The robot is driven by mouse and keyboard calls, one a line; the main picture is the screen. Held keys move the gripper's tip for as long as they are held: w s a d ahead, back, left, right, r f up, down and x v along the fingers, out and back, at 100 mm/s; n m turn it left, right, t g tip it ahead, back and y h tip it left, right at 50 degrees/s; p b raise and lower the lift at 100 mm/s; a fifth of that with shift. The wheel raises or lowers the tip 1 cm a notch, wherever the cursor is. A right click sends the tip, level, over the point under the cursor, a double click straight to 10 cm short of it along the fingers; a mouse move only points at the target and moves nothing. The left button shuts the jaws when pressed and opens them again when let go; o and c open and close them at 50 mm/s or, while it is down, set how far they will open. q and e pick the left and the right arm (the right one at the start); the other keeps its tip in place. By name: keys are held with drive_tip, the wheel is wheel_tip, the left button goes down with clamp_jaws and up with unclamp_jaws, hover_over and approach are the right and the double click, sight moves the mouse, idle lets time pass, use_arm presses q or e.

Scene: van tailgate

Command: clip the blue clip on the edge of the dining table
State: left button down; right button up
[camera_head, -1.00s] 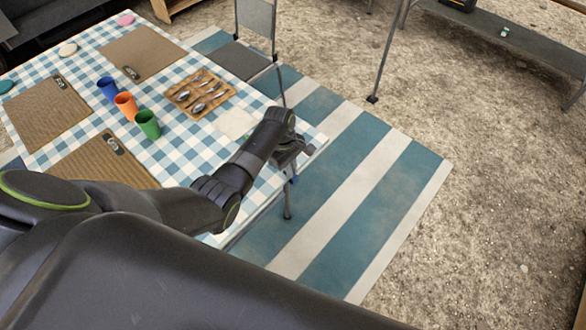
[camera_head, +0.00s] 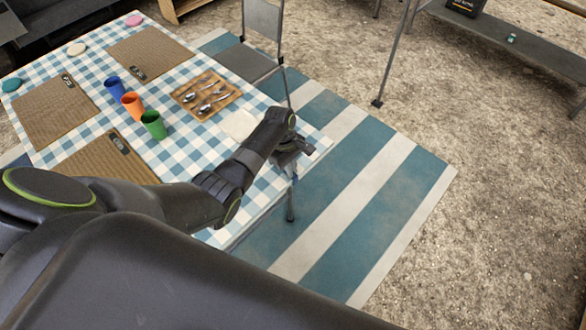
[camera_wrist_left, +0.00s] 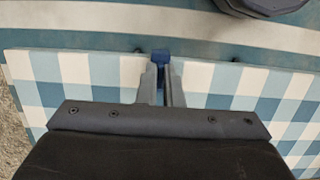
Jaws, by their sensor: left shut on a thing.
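The dining table (camera_head: 196,150) has a blue and white checked cloth and stands at the left of the head view. Its edge (camera_wrist_left: 95,55) crosses the left wrist view. My left gripper (camera_head: 300,158) is at the table's right edge. In the left wrist view the gripper (camera_wrist_left: 160,75) is shut on the blue clip (camera_wrist_left: 160,58), which sits between the fingertips in line with the table edge. I cannot tell whether the clip's jaws grip the edge. My right gripper is not in view.
Blue, orange and green cups (camera_head: 133,105), a cutlery tray (camera_head: 205,95), woven placemats (camera_head: 152,53) and a pale napkin (camera_head: 239,125) lie on the table. A folding chair (camera_head: 262,40) stands behind it. A striped rug (camera_head: 340,190) covers the ground beyond the right edge.

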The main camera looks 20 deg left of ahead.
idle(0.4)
use_arm(q)
drive_tip(key=c, duration=1.5)
unclamp_jaws()
drive_tip(key=w+a+r, duration=0.1)
drive_tip(key=a+r, duration=0.2)
drive_tip(key=r, duration=1.4)
drive_tip(key=shift+a, duration=0.15)
drive_tip(key=shift+w, duration=0.1)
